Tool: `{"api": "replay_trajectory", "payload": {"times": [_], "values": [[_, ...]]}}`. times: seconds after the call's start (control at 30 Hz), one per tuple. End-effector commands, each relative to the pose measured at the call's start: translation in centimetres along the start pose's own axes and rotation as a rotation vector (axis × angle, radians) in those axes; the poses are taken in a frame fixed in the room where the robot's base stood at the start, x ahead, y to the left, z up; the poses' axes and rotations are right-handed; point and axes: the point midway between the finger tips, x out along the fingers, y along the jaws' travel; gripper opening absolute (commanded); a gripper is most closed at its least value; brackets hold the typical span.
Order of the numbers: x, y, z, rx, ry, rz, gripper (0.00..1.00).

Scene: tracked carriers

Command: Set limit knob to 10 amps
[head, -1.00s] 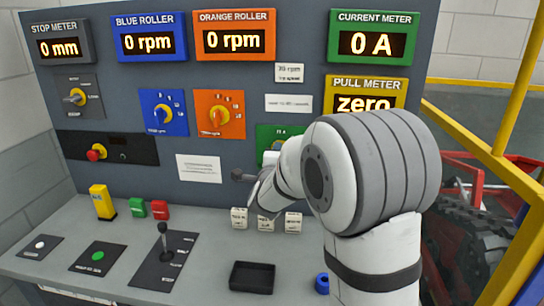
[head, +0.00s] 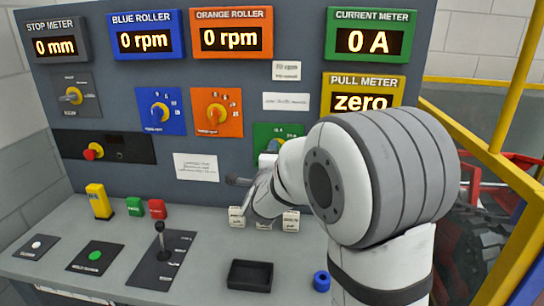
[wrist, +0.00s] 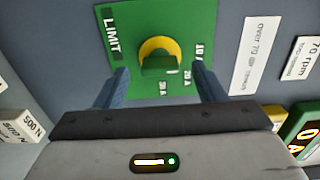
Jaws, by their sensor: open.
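The limit knob (wrist: 158,56) is a yellow disc with a green grip bar, on a green panel marked LIMIT (wrist: 112,34). A small white mark shows on the lower right of the bar in the wrist view. Amp labels (wrist: 187,78) stand right of and below it; their figures are hard to read. My gripper (wrist: 160,70) is open, its blue fingers on either side of the knob's lower part, apart from it. The current meter (head: 369,40) reads 0 A.
A blue knob panel (head: 172,121) and an orange one (head: 229,121) are to the left of the green panel. Small white labelled blocks (head: 290,221) stand below on the desk, near my wrist. A black tray (head: 250,276) and a blue ring (head: 321,281) lie in front.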

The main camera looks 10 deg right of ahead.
Motion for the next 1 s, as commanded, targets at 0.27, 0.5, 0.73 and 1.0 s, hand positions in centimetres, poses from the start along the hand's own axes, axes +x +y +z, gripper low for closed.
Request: {"api": "replay_trajectory", "payload": {"times": [0.27,0.5,0.73,1.0], "values": [[-4.2,0.0,0.2,0.001,-0.002,-0.001,0.64],[-4.9,0.0,0.1,-0.001,-0.001,0.000,0.64],[-4.9,-0.1,-0.4,0.031,0.017,0.004,0.64],[-7.6,-0.4,-8.8,0.637,0.350,0.039,0.64]]}}
